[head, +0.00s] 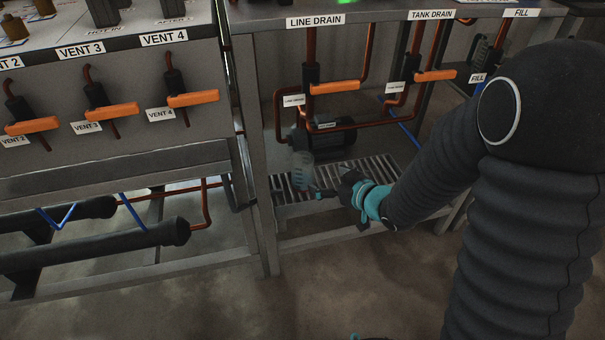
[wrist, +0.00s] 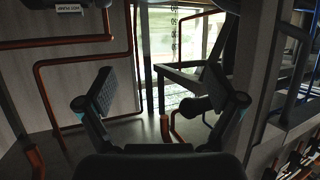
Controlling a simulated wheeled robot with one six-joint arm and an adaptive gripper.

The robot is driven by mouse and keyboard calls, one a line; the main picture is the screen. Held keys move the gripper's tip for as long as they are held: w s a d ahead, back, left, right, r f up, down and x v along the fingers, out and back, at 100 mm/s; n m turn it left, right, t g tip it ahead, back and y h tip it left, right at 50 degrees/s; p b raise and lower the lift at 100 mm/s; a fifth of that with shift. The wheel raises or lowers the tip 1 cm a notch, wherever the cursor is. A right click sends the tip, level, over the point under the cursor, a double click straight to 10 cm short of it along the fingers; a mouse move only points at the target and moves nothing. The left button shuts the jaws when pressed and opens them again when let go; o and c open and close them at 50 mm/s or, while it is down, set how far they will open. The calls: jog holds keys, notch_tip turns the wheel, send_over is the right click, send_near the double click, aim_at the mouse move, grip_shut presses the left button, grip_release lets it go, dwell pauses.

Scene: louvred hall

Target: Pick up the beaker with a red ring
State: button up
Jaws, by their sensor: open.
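A clear, bluish beaker (head: 302,172) stands on the slatted grey shelf (head: 378,166) below the LINE DRAIN label in the head view. I cannot make out a red ring on it. My gripper (head: 334,187) is just to the right of the beaker and low, near the shelf. It is open, with nothing seen in it. In the wrist view my gripper (wrist: 157,100) shows its two fingers spread wide apart. Whether a finger touches the beaker cannot be told.
A dark cylindrical pump (head: 333,143) lies behind the beaker. Copper pipes and orange valve handles (head: 335,87) hang above the shelf. A grey frame post (head: 255,150) stands to the left. The floor (head: 340,280) in front is clear.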

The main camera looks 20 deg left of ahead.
send_near(296, 163)
jog(key=shift+w+a+f, duration=0.35)
jog(key=shift+a+f, duration=0.15)
jog(key=shift+a, duration=0.05)
jog(key=shift+r+x, duration=0.2)
jog(key=shift+x, duration=2.55)
jog(key=shift+w, duration=0.15)
jog(key=shift+c, duration=0.3)
jog(key=c, duration=1.3)
